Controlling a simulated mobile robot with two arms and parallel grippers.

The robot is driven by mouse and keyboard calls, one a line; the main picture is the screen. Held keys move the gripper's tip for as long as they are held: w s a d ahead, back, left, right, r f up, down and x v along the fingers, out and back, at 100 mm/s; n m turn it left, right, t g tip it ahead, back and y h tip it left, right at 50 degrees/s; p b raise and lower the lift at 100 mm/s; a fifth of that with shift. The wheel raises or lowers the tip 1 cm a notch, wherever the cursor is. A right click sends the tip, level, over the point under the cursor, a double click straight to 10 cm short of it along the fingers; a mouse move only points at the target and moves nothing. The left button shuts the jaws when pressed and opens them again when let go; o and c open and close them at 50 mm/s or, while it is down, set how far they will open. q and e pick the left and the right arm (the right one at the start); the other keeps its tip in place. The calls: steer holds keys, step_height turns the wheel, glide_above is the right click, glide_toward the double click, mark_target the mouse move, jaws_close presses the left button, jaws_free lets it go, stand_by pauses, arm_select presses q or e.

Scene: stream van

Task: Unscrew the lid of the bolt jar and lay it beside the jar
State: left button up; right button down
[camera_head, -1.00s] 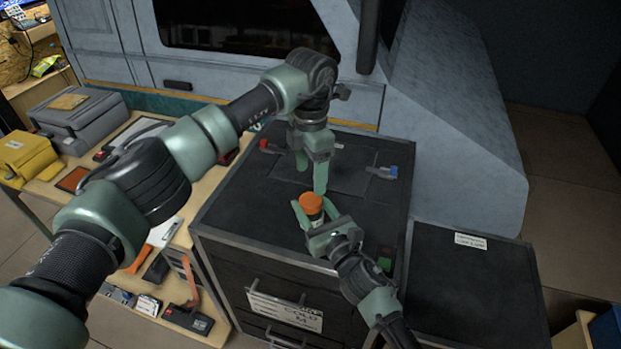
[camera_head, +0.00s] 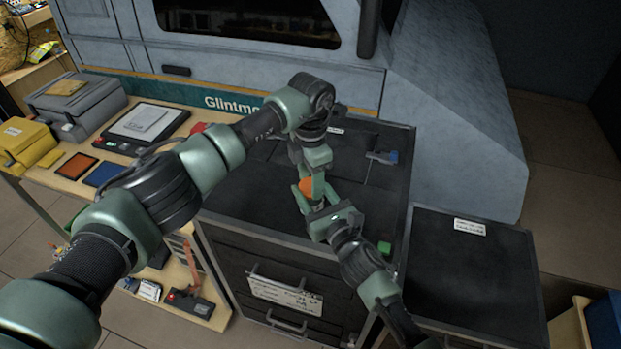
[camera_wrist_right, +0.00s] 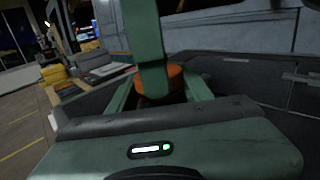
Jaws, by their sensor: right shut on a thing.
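The bolt jar's orange lid (camera_head: 306,187) shows on the dark cabinet top, between my two grippers. It also shows in the right wrist view (camera_wrist_right: 176,72). The jar body (camera_wrist_right: 160,99) is mostly hidden below the lid. My right gripper (camera_head: 316,201) is shut on the jar from the near side. My left gripper (camera_head: 309,180) points down at the lid from above. One of its fingers passes in front of the lid in both views. Its other finger is hidden, so I cannot tell whether it is open or shut on the lid.
The dark cabinet top (camera_head: 250,212) has free room left of the jar. A blue-ended fitting (camera_head: 383,157) lies at its back right, and a green block (camera_head: 384,248) at its front right. A lower dark top (camera_head: 470,275) stands to the right. A wooden bench at left holds cases and trays.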

arm_select(q)
steer(key=c, duration=0.8)
arm_select(e)
steer(key=shift+d+f, duration=0.1)
steer(key=shift+f, duration=0.35)
arm_select(q)
steer(key=n, duration=0.3)
steer(key=shift+s+d, duration=0.1)
steer(key=shift+c, duration=0.2)
steer(key=o, duration=1.5)
steer(key=shift+o, duration=0.2)
